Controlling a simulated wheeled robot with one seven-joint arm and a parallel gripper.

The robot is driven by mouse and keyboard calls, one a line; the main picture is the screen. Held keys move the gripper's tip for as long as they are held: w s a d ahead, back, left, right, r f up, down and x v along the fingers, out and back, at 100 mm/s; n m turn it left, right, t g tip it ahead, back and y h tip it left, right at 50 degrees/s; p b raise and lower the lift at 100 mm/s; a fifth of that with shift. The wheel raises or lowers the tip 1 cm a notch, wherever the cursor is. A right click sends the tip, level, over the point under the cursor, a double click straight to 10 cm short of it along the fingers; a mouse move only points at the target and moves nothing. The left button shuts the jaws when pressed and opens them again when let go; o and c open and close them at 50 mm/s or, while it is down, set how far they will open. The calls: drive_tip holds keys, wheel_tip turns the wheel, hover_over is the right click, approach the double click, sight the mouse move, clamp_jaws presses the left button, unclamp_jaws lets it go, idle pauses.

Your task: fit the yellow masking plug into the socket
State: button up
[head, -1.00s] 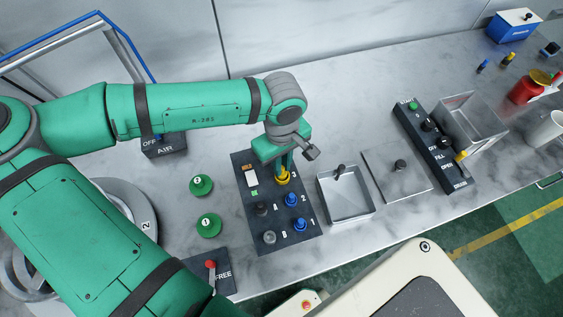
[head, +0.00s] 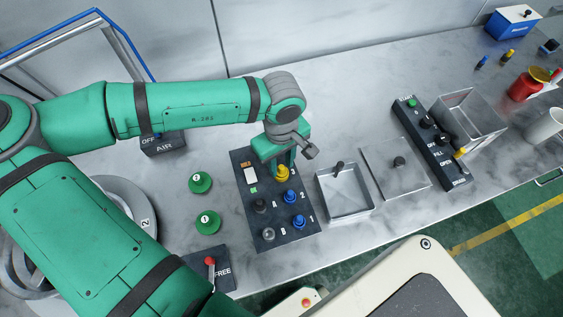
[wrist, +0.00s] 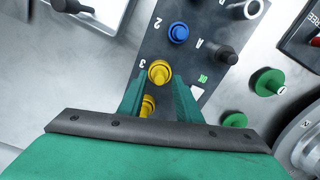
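A yellow plug (head: 282,173) with a round flange stands beside the number 3 on the dark panel (head: 240,166). It also shows in the wrist view (wrist: 160,72). A second yellow piece (wrist: 148,105) shows lower between the fingers in the wrist view, partly hidden by my gripper's body. I cannot tell whether it is a separate plug. My gripper (wrist: 160,84) points down at the panel's upper end, its green fingers apart on either side of the yellow. In the head view my gripper (head: 284,162) is just above the plug and hides the panel behind it. No clear grip shows.
Blue plugs (head: 289,196) stand at 1 and 2, with dark and grey knobs beside them. An open metal tray (head: 345,207) and a lidded one (head: 378,188) are to the right. Green knobs (head: 208,222) and a red-topped lever (head: 210,262) are to the left.

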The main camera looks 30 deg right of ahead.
sight(282, 167)
wheel_tip(282, 167, up, 12)
idle(0.4)
drive_tip(key=shift+w, duration=0.1)
idle(0.4)
